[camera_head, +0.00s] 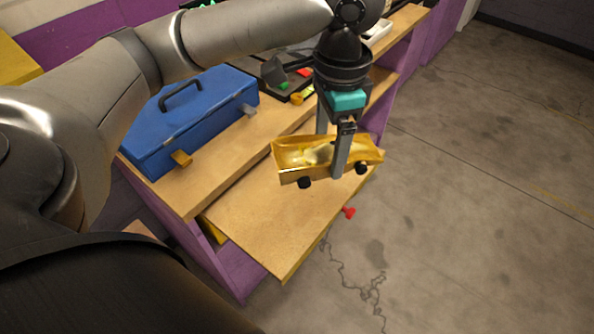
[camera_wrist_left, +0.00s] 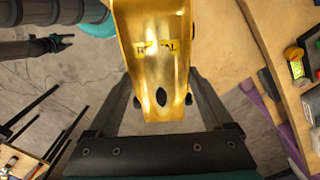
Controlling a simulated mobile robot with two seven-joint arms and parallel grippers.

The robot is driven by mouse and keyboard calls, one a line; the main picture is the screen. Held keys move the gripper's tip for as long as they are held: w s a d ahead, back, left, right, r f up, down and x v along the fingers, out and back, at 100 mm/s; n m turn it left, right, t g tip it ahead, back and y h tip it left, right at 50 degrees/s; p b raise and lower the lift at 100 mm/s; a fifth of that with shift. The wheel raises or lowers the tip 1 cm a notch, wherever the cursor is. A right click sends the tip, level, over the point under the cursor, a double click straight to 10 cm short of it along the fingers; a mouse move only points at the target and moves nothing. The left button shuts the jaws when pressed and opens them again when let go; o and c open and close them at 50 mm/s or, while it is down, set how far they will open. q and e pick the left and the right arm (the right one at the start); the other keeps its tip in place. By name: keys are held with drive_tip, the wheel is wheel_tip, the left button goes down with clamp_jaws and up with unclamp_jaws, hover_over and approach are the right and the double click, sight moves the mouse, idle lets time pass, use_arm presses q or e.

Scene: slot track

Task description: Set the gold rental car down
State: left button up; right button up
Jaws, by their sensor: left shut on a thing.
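The gold rental car (camera_head: 297,160) is a shiny gold, open-topped car with black wheels. My left gripper (camera_head: 333,150) points down and is shut on it, with one finger on the near side and the other mostly hidden behind it. The car appears held above the lower wooden surface (camera_head: 270,215), near its right edge; the exact gap is hard to tell. In the left wrist view the gold car (camera_wrist_left: 157,75) fills the middle between the two fingers, with partly hidden dark lettering on it.
A blue toolbox (camera_head: 190,118) with a black handle stands on the upper wooden top (camera_head: 205,180). Small coloured items and a dark tray (camera_head: 292,82) lie behind the gripper. A red knob (camera_head: 348,212) sticks out at the right edge. Open concrete floor (camera_head: 470,190) lies to the right.

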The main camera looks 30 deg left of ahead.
use_arm(q)
drive_tip(key=m, duration=0.1)
drive_tip(key=w+m, duration=0.1)
drive_tip(key=m, duration=0.1)
drive_tip(key=a+r+m, duration=0.1)
drive_tip(key=m, duration=0.1)
drive_tip(key=shift+w+p, duration=0.15)
drive_tip(key=shift+p, duration=0.15)
drive_tip(key=m, duration=0.3)
drive_tip(key=shift+w+a+r+m, duration=0.2)
drive_tip(key=shift+a+r+m, duration=0.1)
drive_tip(key=shift+a, duration=0.1)
drive_tip(key=w+a+r+m+t+p, duration=0.1)
drive_tip(key=w+a+r+m+p, duration=0.2)
drive_tip(key=m, duration=1.7)
drive_tip(key=f+b, duration=0.1)
drive_tip(key=f, duration=0.5)
drive_tip(key=a+f+b, duration=0.1)
drive_tip(key=f+b, duration=0.1)
drive_tip(key=f, duration=0.5)
drive_tip(key=f+b, duration=0.2)
drive_tip(key=f, duration=0.4)
drive_tip(key=shift+s+a+f, duration=0.2)
drive_tip(key=shift+a+f, duration=0.05)
drive_tip(key=shift+f, duration=0.05)
use_arm(e)
drive_tip(key=shift+w+d+f, duration=0.1)
drive_tip(key=shift+w+f, duration=0.25)
drive_tip(key=shift+f, duration=0.3)
